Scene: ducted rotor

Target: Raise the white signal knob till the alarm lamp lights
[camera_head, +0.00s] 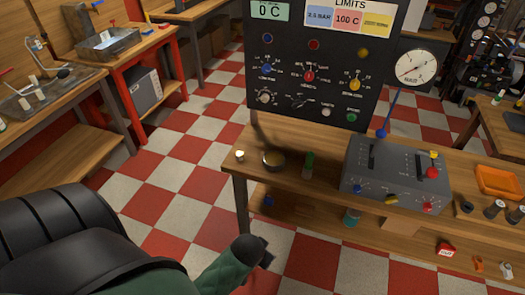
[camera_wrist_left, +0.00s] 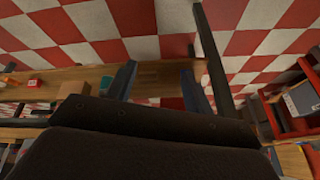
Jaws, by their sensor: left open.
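A dark control panel (camera_head: 310,75) stands upright behind the wooden bench. Its lower row has a pale, whitish knob (camera_head: 264,97) at the left and a small white button (camera_head: 326,112) further right; the labels are too small to read, so I cannot tell which is the signal knob. Three lamps sit above: blue, red (camera_head: 314,44) and yellow. They look dark, and I cannot tell which is the alarm lamp. My left gripper (camera_head: 265,259) is low in front of the bench, well below the panel. In the left wrist view its two fingers (camera_wrist_left: 160,85) are apart with nothing between them.
The bench (camera_head: 238,174) carries a small bowl (camera_head: 273,159), a grey lever box (camera_head: 392,178), an orange tray (camera_head: 497,181) and a gauge (camera_head: 416,66) on a blue stem. A lower shelf holds small items. The checkered floor is clear to the left of the bench.

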